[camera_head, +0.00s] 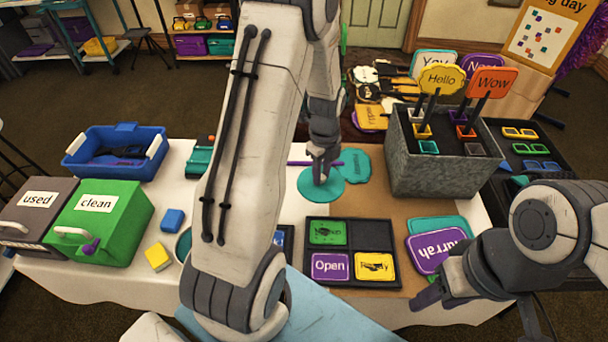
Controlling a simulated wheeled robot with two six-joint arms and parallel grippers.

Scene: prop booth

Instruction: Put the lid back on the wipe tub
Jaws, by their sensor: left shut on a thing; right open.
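A flat round teal lid (309,188) is under my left gripper (321,176), whose fingers are shut on it near the middle of the table. Whether the lid touches the table is hard to tell. The wipe tub (184,246), a round teal container, is on the left part of the table. My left arm covers most of it, and only its left edge shows. My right gripper (442,290) is open and empty near the front right, beside the purple and teal "Hurrah" sign (430,256).
A green "clean" box (122,222) and dark "used" box (40,212) stand left, with blue and yellow blocks (158,257) between them and the tub. A black tray (346,236) with small signs lies at centre front. A grey sign holder (437,168) stands right.

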